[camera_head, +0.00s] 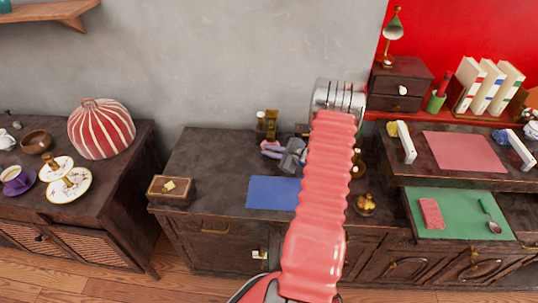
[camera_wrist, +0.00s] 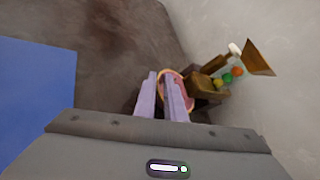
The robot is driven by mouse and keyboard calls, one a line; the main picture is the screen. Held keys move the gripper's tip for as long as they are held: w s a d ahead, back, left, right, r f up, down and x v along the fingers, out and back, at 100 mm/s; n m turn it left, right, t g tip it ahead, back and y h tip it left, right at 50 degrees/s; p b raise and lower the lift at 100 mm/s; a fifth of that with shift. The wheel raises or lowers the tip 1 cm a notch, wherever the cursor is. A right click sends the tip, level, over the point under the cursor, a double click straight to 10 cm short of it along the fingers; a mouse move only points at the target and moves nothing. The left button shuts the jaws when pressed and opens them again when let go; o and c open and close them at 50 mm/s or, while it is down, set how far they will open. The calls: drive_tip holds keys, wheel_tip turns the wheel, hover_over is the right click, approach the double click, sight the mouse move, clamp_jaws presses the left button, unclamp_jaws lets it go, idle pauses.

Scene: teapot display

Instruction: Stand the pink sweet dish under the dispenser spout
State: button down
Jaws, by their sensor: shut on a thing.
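The pink sweet dish (camera_wrist: 182,89) has a gold rim and shows beside and behind my fingers in the wrist view. My gripper (camera_wrist: 161,76) is shut on it, with the lilac fingers covering part of the dish. In the head view my gripper (camera_head: 271,150) is over the back of the middle cabinet, partly hidden by my red arm. The dispenser (camera_wrist: 209,84) is a brown wooden body with coloured balls and a funnel-like top, just right of the dish in the wrist view. It also shows in the head view (camera_head: 267,123). I cannot tell whether the dish is under the spout.
A blue mat (camera_head: 268,192) lies in front of my gripper on the dark cabinet top (camera_head: 215,160). A wooden box (camera_head: 171,190) stands at the left corner. A gold pot (camera_head: 365,204) stands to the right. The wall is close behind the dispenser.

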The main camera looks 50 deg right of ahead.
drive_tip(key=shift+w+d, duration=0.6)
drive_tip(key=shift+d, duration=0.15)
drive_tip(key=shift+f, duration=0.3)
idle(0.5)
drive_tip(key=c, duration=1.7)
unclamp_jaws()
drive_tip(key=shift+c, duration=0.2)
drive_tip(key=v, duration=1.3)
drive_tip(key=shift+s+r, duration=0.1)
drive_tip(key=shift+s, duration=0.35)
